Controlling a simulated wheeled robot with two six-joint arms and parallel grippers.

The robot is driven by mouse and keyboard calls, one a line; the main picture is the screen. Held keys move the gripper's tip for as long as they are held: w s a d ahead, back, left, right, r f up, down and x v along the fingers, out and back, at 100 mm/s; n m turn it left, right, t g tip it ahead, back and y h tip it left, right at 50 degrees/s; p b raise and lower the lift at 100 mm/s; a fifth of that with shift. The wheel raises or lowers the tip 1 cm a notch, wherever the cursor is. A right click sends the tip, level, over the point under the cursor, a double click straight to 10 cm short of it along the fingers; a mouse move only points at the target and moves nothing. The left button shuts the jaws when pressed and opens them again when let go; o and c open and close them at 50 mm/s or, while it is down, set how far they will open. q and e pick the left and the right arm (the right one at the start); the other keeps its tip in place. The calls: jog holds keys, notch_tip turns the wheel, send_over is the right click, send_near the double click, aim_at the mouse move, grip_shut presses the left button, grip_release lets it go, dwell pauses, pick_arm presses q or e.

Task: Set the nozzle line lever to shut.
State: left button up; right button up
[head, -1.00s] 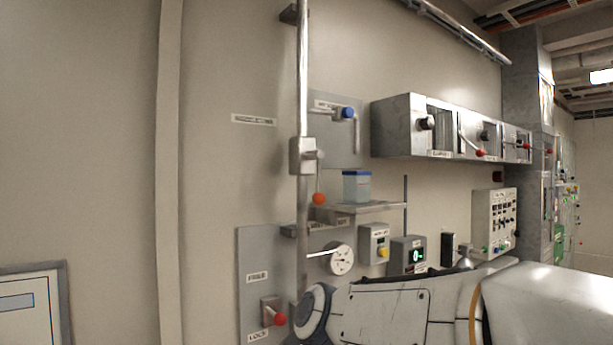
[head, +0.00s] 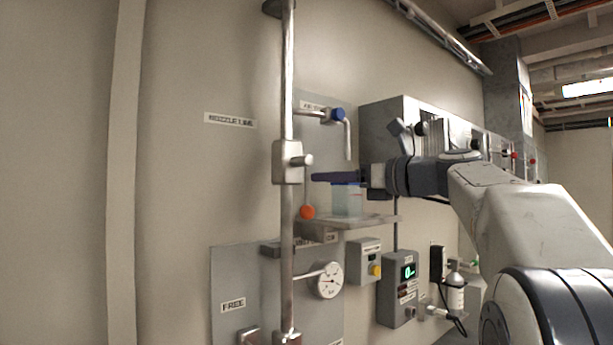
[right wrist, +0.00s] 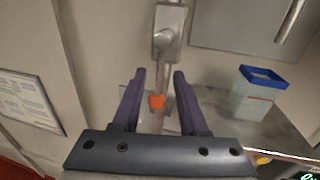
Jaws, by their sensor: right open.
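The nozzle line valve (head: 288,162) is a grey block on the vertical pipe, beside a NOZZLE LINE label (head: 231,121). Its lever hangs down along the pipe and ends in an orange knob (head: 307,212). The knob (right wrist: 157,101) also shows in the right wrist view, between my two fingers in the picture. My right gripper (head: 314,177) is open and empty, just right of the valve and above the knob in the head view. Its dark fingers (right wrist: 160,75) point toward the valve and pipe. I cannot tell whether they touch anything. My left gripper is not in view.
A clear container with a blue rim (right wrist: 257,92) stands on a shelf (head: 350,224) close to my right gripper. A blue-knobbed tap (head: 337,115) is above. A gauge (head: 329,281) and boxes are below. The wall left of the pipe is mostly clear.

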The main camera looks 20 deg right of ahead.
aim_at(307, 204)
jog(key=p+x, duration=0.1)
jog(key=x, duration=0.5)
jog(key=shift+p, duration=0.3)
grip_shut()
dwell(1.1)
